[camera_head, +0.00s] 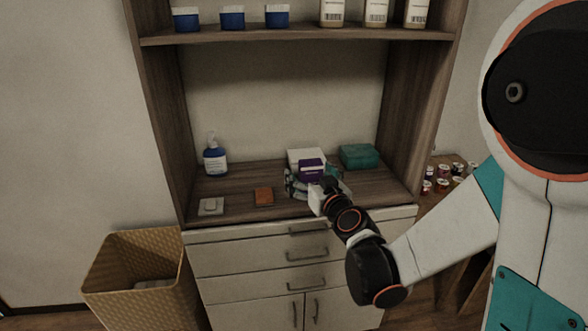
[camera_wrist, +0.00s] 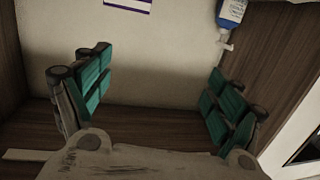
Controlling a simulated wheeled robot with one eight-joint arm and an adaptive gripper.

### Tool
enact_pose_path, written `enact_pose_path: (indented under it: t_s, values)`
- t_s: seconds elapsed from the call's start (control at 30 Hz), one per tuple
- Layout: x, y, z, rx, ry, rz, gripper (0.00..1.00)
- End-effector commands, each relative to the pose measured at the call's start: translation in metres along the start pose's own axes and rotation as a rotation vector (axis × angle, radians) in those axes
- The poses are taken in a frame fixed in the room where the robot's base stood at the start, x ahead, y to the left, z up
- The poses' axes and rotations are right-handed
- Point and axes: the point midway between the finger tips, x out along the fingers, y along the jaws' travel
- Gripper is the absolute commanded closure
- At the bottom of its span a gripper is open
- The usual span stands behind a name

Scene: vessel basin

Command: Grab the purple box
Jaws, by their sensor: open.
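The purple box (camera_head: 311,172) stands on the cabinet's counter, in front of a white box (camera_head: 306,156). Its lower part is partly hidden by my gripper (camera_head: 314,184), which is just in front of it in the head view. In the wrist view my gripper (camera_wrist: 152,100) has its two teal-padded fingers wide apart, with nothing held between them. A white surface with a purple band (camera_wrist: 128,4) is cut off at the top edge there; I cannot tell whether it is the purple box.
A blue bottle (camera_head: 215,160) with a white pump stands at the left, also in the wrist view (camera_wrist: 231,13). A teal box (camera_head: 358,156) is at right. A shelf (camera_head: 300,37) overhangs the counter.

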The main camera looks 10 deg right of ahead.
Motion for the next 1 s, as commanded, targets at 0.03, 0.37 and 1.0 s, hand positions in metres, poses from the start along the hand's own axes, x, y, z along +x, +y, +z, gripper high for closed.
enact_pose_path:
  t_s: [0.03,0.37,1.0]
  values:
    - [0.008,0.007,0.013,0.001,0.023,0.023,0.14]
    - [0.025,0.039,0.057,0.000,0.103,0.147,0.14]
    - [0.101,0.054,0.054,0.000,0.107,0.159,0.14]
